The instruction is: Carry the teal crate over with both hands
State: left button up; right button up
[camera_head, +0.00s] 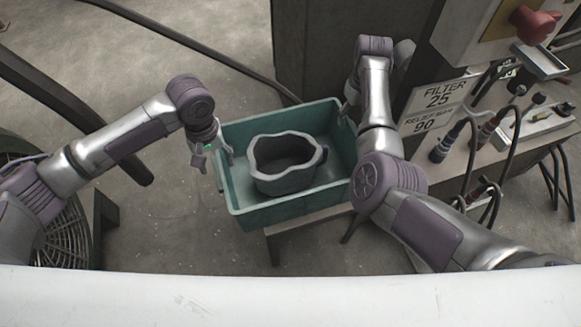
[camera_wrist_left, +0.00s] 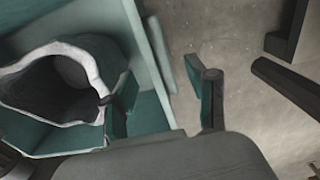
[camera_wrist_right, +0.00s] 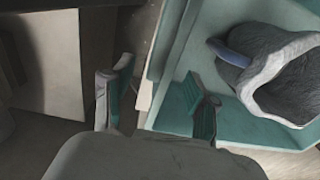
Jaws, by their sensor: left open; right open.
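The teal crate (camera_head: 240,206) sits on a small stand in the middle of the head view, with a grey wavy-rimmed pot (camera_head: 285,182) inside it. My left gripper (camera_head: 213,158) is open at the crate's left wall. In the left wrist view its fingers (camera_wrist_left: 166,98) lie on either side of that wall (camera_wrist_left: 148,58), one over the inside, one outside. My right gripper (camera_head: 346,111) is open at the right wall, partly hidden by its arm. In the right wrist view its fingers (camera_wrist_right: 158,95) also lie on either side of the wall (camera_wrist_right: 168,45). I cannot tell whether either touches it.
A round fan-like grille (camera_head: 68,235) is at the lower left. Dark beams lie at the upper left.

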aim_at(219, 171)
pick_arm(q)
jog(key=shift+f, duration=1.85)
pick_arm(e)
jog(key=shift+f, duration=1.85)
pick_arm(q)
jog(key=shift+c, duration=0.2)
pick_arm(e)
jog(key=shift+c, duration=0.2)
pick_arm(q)
grip_shut()
pick_arm(e)
grip_shut()
jog(key=shift+r, duration=0.1)
